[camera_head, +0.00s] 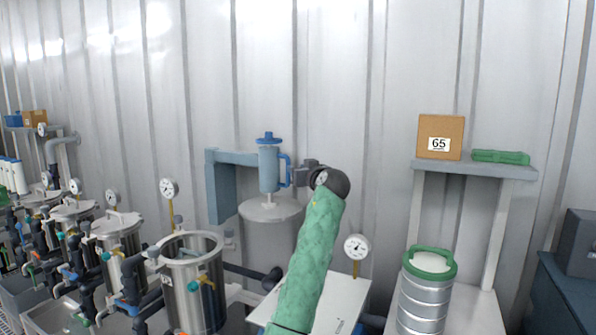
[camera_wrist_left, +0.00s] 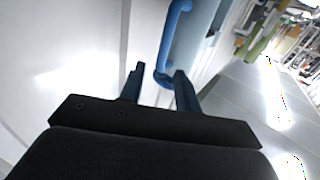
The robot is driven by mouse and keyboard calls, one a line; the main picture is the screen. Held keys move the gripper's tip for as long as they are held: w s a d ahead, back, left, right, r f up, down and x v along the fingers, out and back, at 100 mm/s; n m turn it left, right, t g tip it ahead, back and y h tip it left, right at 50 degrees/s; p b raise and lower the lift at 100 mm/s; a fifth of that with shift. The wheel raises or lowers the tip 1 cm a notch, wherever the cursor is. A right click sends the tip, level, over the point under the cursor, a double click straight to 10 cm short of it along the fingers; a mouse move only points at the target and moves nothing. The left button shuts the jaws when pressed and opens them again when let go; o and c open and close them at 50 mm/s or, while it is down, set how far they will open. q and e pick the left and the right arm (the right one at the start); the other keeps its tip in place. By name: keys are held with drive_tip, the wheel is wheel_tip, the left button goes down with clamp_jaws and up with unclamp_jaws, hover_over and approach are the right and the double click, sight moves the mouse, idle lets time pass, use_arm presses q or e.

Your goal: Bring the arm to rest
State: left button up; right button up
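My left arm, in a green sleeve, rises from the bottom middle of the head view. Its dark gripper (camera_head: 299,175) is beside the blue handle (camera_head: 286,171) of a blue cylinder (camera_head: 268,168). In the left wrist view the two fingers of the gripper (camera_wrist_left: 158,74) are apart. The lower bend of the blue handle (camera_wrist_left: 168,48) shows at the gap between them, closer to the right finger. I cannot tell whether a finger touches it. The grey round lid (camera_head: 272,209) hangs under the cylinder on a blue-grey swing arm (camera_head: 232,157). My right gripper is not in view.
An open steel vessel (camera_head: 192,285) stands left of my arm, with several lidded vessels farther left. A gauge (camera_head: 356,247) stands close right of the sleeve.

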use_arm(q)
drive_tip(key=s+r+m+h, duration=0.1)
drive_tip(key=s+m+h, duration=0.55)
drive_tip(key=s, duration=0.55)
drive_tip(key=s+a+f+m+g+h+p, duration=0.2)
drive_tip(key=s+f+g+h+p, duration=0.35)
drive_tip(key=s+f, duration=2.05)
drive_tip(key=s+a+f+g+p, duration=0.1)
drive_tip(key=s+f+g, duration=0.3)
drive_tip(key=s+f, duration=0.8)
drive_tip(key=s+a+f+g+y+p, duration=0.1)
drive_tip(key=s+a+f+g+p, duration=0.1)
drive_tip(key=s+f, duration=1.1)
drive_tip(key=s+g+p, duration=0.1)
drive_tip(key=s, duration=0.6)
drive_tip(key=shift+a+g+p, duration=0.15)
drive_tip(key=shift+g+p, duration=0.2)
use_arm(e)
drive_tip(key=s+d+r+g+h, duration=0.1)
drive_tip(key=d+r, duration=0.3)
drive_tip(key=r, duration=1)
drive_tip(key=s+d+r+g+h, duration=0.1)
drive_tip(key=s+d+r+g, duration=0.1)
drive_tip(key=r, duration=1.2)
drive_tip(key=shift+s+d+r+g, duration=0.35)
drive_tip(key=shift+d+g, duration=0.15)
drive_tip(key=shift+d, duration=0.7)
